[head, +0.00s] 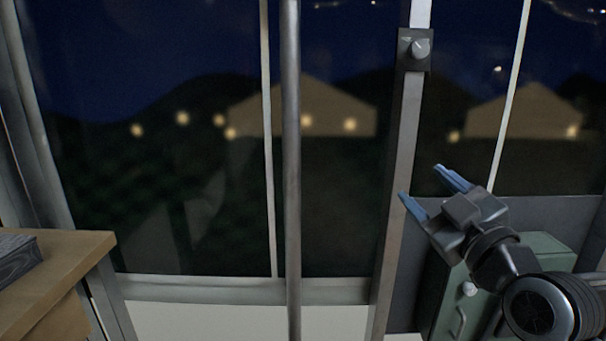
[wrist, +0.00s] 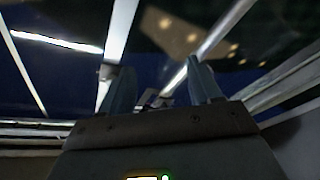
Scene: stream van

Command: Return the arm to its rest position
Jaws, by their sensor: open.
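My gripper (head: 428,188) is at the right of the head view, raised and pointing up and to the left. Its two blue fingers are spread apart with nothing between them. In the wrist view the fingers of my gripper (wrist: 162,88) also stand apart and empty, with dark window panes and bright light strips beyond. My arm comes in from the lower right corner of the head view.
A green cabinet (head: 540,250) stands behind my arm. A grey post (head: 396,190) with a knob box (head: 414,49) rises beside my gripper. A thin vertical pole (head: 291,180) stands mid-view. A wooden table (head: 50,270) with a dark grey block (head: 18,257) is at left.

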